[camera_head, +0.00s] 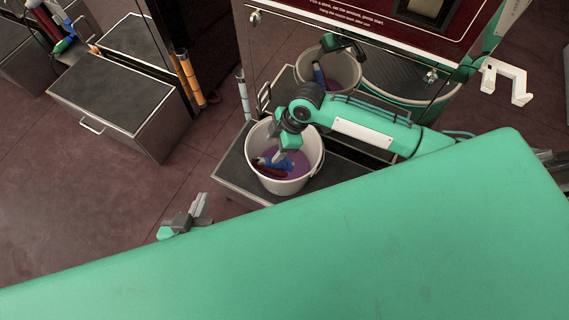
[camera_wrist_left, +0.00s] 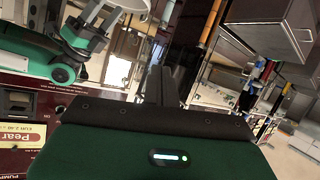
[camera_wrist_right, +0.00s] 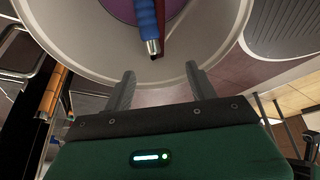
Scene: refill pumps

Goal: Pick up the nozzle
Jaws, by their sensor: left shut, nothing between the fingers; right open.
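The nozzle (camera_wrist_right: 146,22) has a blue grip and a metal tip. It lies inside a white bucket (camera_head: 257,146) with purple liquid, beside a dark red part (camera_head: 270,173). In the head view its blue part (camera_head: 289,162) shows partly behind my right gripper (camera_head: 283,153). My right gripper reaches down into the bucket. In the right wrist view its fingers (camera_wrist_right: 161,82) are open, apart and empty, with the nozzle's tip beyond them. My left gripper (camera_head: 197,207) is shut and empty, low at the left, away from the bucket; it also shows in the left wrist view (camera_wrist_left: 161,85).
The bucket stands on a dark-topped platform (camera_head: 232,170) before a dispenser (camera_head: 380,30). A white bracket (camera_head: 505,82) is at the right. A grey box (camera_head: 120,95) stands at the left. The floor (camera_head: 60,190) is clear.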

